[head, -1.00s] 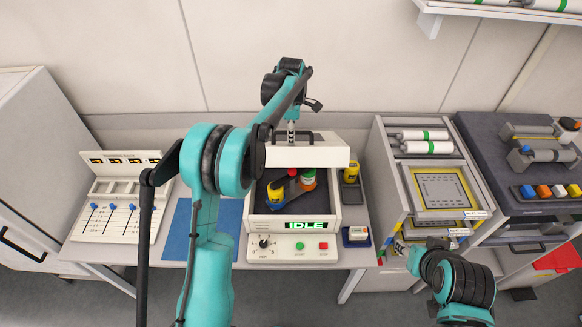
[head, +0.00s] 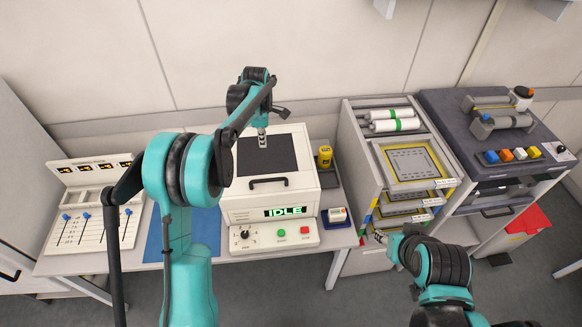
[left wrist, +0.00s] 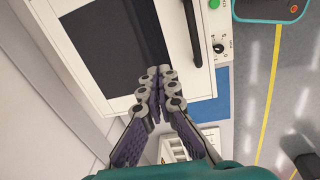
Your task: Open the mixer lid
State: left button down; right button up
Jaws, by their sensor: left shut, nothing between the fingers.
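The mixer (head: 270,208) is a white box on the bench with a green IDLE display. Its lid (head: 284,160) is down, with a dark panel and a black handle (head: 268,181) at the front. Inside contents are hidden. In the left wrist view, the lid's dark panel (left wrist: 105,45) and black handle (left wrist: 193,32) show beyond the fingers. My left gripper (head: 262,142) is shut and empty, over the rear part of the lid, behind the handle; the fingers also show in the left wrist view (left wrist: 153,84). I cannot tell whether they touch the lid. My right gripper (head: 382,238) is low by the rack, its fingers unclear.
A slider panel (head: 95,215) and blue mat (head: 200,236) lie left of the mixer. A yellow container (head: 325,156) and a small labelled box (head: 337,216) stand at its right. A rack with white rolls (head: 392,125) and a dark-topped trolley (head: 450,115) are farther right.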

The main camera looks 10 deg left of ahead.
pick_arm(q)
jog(key=s+d+m+t+b, duration=0.25)
jog(key=s+m+b, duration=0.8)
jog(key=s, duration=0.65)
jog(key=s+f+m+t+b, duration=0.2)
jog(key=s+f+m+b, duration=0.25)
jog(key=s, duration=0.35)
jog(key=n+t+y+b, duration=0.3)
jog(key=n+t+b, duration=0.5)
jog(key=n, duration=2.6)
send_near(317, 197)
jog(key=shift+g, duration=0.55)
jog(key=b+x, duration=0.1)
jog(key=x, duration=0.2)
jog(key=b+x, duration=0.2)
jog(key=x, duration=0.2)
jog(key=shift+w+d, duration=0.1)
jog(key=shift+d, duration=0.1)
jog(key=shift+w+a+b, duration=0.1)
jog(key=shift+w+b, duration=0.1)
jog(key=shift+b, duration=0.1)
jog(key=shift+w+r, duration=0.1)
jog(key=shift+r, duration=0.05)
